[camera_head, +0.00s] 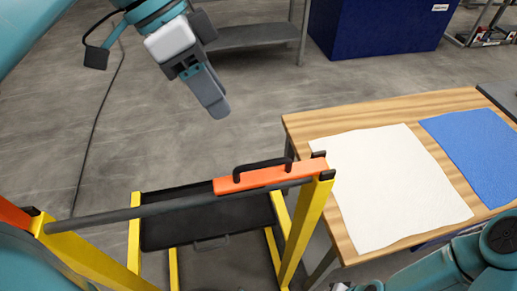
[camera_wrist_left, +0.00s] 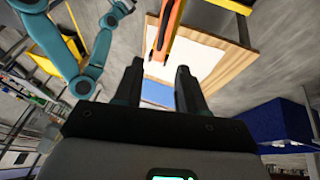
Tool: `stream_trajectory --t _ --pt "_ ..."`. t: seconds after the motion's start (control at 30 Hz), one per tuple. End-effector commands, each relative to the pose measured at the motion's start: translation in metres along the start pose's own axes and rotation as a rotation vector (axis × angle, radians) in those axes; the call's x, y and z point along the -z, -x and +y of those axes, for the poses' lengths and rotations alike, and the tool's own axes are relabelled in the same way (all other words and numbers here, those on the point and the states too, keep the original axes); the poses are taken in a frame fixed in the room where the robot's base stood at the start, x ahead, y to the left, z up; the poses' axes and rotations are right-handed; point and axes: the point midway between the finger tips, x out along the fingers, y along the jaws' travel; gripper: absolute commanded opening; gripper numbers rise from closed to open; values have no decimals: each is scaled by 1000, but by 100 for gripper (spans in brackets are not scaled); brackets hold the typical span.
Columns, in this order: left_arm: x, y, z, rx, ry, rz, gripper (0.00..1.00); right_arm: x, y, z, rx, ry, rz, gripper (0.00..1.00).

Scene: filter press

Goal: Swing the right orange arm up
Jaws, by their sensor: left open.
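The right orange arm (camera_head: 268,179) lies level at the top of the yellow frame's right post (camera_head: 305,225), with a black handle (camera_head: 262,169) on it. In the left wrist view the orange arm (camera_wrist_left: 168,28) runs above and between my fingers. My left gripper (camera_head: 214,104) is open and empty, above the floor, behind and to the left of the handle and apart from it. Its two spread fingers show in the left wrist view (camera_wrist_left: 158,82). My right arm (camera_head: 465,265) is at the lower right; its jaws are too unclear to judge.
A dark bar (camera_head: 150,209) spans the yellow frame over a black tray (camera_head: 165,232). The left orange arm (camera_head: 12,214) shows at the left edge. A wooden table (camera_head: 310,122) with white (camera_head: 390,185) and blue cloths (camera_head: 475,150) stands right.

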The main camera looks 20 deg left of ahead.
Motion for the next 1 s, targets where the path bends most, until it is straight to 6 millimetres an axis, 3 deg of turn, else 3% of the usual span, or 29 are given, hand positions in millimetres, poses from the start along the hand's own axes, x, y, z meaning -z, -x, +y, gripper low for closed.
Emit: stream_trajectory --t 0.3,0.5,0.7,1.0 --pt "-2 -79 3 -3 0 -4 40 0 -14 5 0 1 0 25" --pt "0 -119 2 -2 0 -4 40 0 -16 5 0 1 0 25" --pt "2 -140 0 -1 0 -2 40 1 -16 6 0 1 1 25" --pt "2 -143 -1 0 0 -1 40 1 -16 6 0 1 0 25"
